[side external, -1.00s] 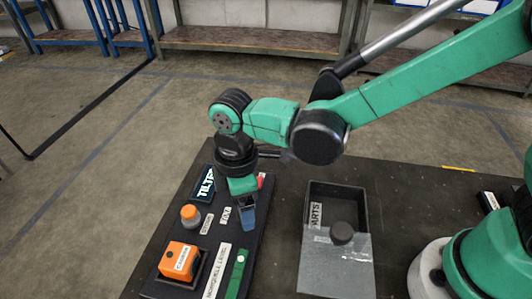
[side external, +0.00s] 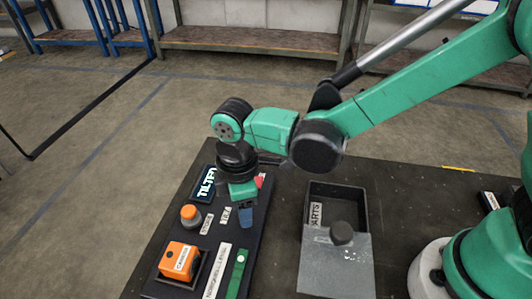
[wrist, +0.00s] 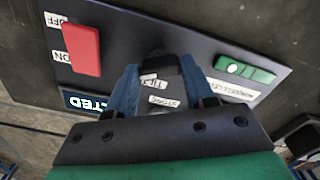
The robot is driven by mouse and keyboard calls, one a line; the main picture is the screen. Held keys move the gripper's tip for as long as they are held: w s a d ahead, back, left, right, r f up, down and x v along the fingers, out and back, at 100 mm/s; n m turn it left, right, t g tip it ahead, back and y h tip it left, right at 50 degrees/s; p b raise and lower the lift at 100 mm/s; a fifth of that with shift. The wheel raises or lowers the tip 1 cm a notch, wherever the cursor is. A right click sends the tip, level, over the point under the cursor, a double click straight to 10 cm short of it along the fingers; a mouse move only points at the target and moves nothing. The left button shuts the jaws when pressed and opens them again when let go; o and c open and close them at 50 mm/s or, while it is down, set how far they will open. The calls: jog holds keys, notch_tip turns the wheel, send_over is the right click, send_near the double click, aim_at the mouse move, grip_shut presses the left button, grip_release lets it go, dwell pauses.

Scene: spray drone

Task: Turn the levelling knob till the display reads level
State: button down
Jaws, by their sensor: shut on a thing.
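The levelling knob (wrist: 158,64) is a dark block between my blue fingertips in the wrist view, beside a label reading TILT (wrist: 150,81). My gripper (wrist: 160,70) is shut on it; in the side view my gripper (side external: 246,217) hides the knob on the black panel (side external: 219,258). The display (side external: 205,184) at the panel's far left shows glowing letters that read TILTED, partly covered by my wrist. It also shows in the wrist view (wrist: 86,102), where the visible letters end in TED.
A red switch (wrist: 82,46) with OFF and ON labels is close to my fingers. An orange-topped knob (side external: 190,213), an orange block (side external: 178,258) and a green bar (side external: 236,272) share the panel. A grey-lidded parts bin (side external: 335,265) stands to the right.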

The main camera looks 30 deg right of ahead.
jog(key=shift+m, duration=2.6)
jog(key=shift+c, duration=1.6)
grip_release()
jog(key=shift+r, duration=2.85)
